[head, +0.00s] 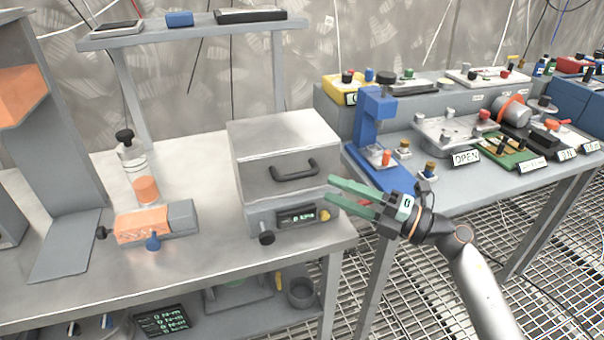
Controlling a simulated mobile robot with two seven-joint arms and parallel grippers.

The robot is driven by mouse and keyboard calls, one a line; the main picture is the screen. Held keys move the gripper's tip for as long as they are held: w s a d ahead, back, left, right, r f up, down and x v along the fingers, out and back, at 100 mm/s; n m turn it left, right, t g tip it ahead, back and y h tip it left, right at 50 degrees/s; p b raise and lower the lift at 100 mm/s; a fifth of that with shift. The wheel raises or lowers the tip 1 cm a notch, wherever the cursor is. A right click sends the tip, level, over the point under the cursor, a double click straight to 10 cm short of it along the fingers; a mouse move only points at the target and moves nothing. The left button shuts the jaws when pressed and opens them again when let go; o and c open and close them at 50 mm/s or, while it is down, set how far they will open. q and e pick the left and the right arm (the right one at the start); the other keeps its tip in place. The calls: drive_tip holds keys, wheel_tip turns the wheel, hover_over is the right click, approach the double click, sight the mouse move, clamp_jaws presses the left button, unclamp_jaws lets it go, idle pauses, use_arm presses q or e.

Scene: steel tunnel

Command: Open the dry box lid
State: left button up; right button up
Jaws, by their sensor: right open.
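The dry box (260,215) is a grey metal box on the left bench, with a small lit display and knobs on its lower front. Its lid (258,162) is down on the body and has a dark bar handle (296,170) at the front. My right gripper (331,190) has green fingers, spread apart and empty. My left gripper is not in view.
An orange and grey device (155,223) stands left of the dry box on the bench (90,265). A raised shelf (180,32) runs behind the box. A second table (470,188) at the right holds a blue stand (368,125) and several labelled fixtures. Grated floor lies between.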

sight(299, 176)
drive_tip(key=x, duration=0.8)
drive_tip(key=shift+w+a, duration=0.15)
drive_tip(key=shift+a, duration=0.1)
clamp_jaws()
idle(1.0)
